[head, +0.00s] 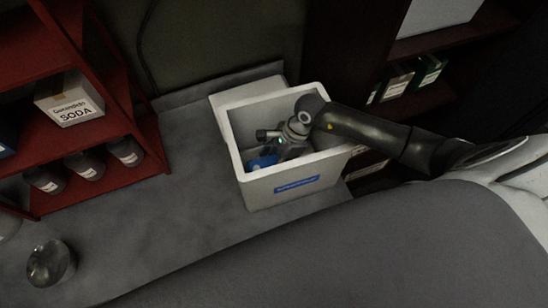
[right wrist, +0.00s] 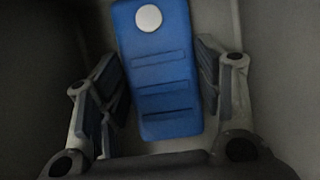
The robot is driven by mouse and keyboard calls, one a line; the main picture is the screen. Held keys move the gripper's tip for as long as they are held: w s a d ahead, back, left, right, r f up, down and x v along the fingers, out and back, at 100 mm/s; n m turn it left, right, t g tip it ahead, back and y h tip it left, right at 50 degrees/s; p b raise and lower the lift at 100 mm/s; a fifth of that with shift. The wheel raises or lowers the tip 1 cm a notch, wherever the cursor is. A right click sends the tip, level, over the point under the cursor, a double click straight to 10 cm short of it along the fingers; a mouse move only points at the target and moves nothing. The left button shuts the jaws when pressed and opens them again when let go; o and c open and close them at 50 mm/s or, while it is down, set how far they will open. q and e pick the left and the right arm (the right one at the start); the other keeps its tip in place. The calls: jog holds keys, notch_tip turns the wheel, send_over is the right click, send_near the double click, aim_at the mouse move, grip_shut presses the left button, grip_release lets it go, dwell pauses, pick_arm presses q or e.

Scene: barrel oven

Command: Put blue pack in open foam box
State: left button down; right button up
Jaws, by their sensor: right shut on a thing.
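The open white foam box (head: 258,192) stands on the grey counter, with a blue label on its front. My right gripper (head: 276,152) reaches down inside it from the right. The blue pack (head: 262,162) is inside the box, low near its left front, and partly hidden by the gripper and the wall. In the right wrist view the blue pack (right wrist: 162,75) has a white round spot and several ridges. It lies between the two fingers of my right gripper (right wrist: 160,85), which is shut on it. I cannot tell whether the pack touches the box floor. My left gripper is out of view.
A white slab (head: 245,82) is behind the box. A red shelf (head: 120,110) with dark jars and a soda box (head: 70,100) stands at the left. A glass jar (head: 50,264) is at the lower left. The counter left of the box is clear.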

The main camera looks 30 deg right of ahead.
jog(key=o, duration=1.2)
jog(key=shift+o, duration=0.7)
jog(key=shift+d+r, duration=0.1)
jog(key=shift+r, duration=0.15)
jog(key=b+v, duration=0.3)
jog(key=v, duration=0.8)
jog(key=shift+r, duration=0.35)
